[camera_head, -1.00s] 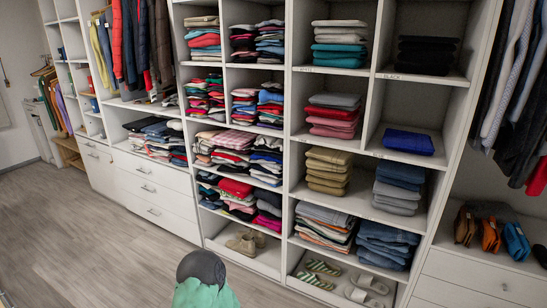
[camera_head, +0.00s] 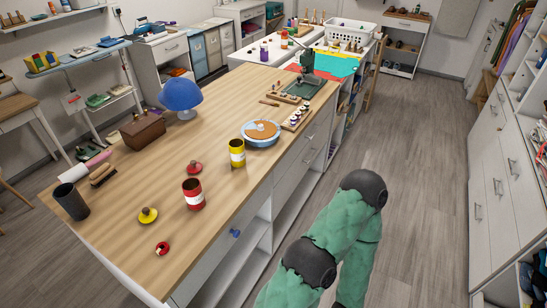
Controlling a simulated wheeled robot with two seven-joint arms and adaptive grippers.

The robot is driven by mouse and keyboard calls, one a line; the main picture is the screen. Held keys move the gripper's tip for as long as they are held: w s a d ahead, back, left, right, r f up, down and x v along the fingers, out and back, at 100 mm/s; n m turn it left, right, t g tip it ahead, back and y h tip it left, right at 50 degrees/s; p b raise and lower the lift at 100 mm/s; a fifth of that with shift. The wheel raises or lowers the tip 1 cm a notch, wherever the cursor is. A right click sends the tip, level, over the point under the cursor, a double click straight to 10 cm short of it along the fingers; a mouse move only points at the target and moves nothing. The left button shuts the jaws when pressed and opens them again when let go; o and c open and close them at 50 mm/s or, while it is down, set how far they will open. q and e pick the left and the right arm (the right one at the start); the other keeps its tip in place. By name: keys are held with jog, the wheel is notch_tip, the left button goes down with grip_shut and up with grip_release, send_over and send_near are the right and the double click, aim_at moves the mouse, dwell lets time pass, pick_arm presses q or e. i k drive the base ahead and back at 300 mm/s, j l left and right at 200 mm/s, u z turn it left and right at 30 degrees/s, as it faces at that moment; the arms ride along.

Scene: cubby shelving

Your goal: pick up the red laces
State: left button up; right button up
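I cannot make out laces for certain. A small round red item (camera_head: 162,248) with a pale centre lies at the near left edge of the wooden worktop (camera_head: 130,225); it is too small to tell what it is. A red item with a knob (camera_head: 194,167) lies farther back, behind an open red can (camera_head: 193,194) with a white label. Neither gripper is in view; only green links and dark joints of my arm show at the bottom centre-right, beside the worktop.
A yellow can (camera_head: 237,153), a yellow lid (camera_head: 148,215), a dark cup (camera_head: 71,202), a blue dome (camera_head: 181,94), a brown box (camera_head: 143,130) and a round blue-rimmed tray (camera_head: 261,133) stand on the worktop. White drawers (camera_head: 495,190) line the right. The floor (camera_head: 420,150) between is clear.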

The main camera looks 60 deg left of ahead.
aim_at(160, 251)
jog(key=i+u, duration=0.1)
jog(key=u, duration=0.75)
jog(key=i+l+u, duration=0.1)
jog(key=u, duration=0.3)
jog(key=i+l+u, duration=0.1)
jog(key=u, duration=0.75)
jog(key=i+l, duration=0.05)
jog(key=l, duration=0.05)
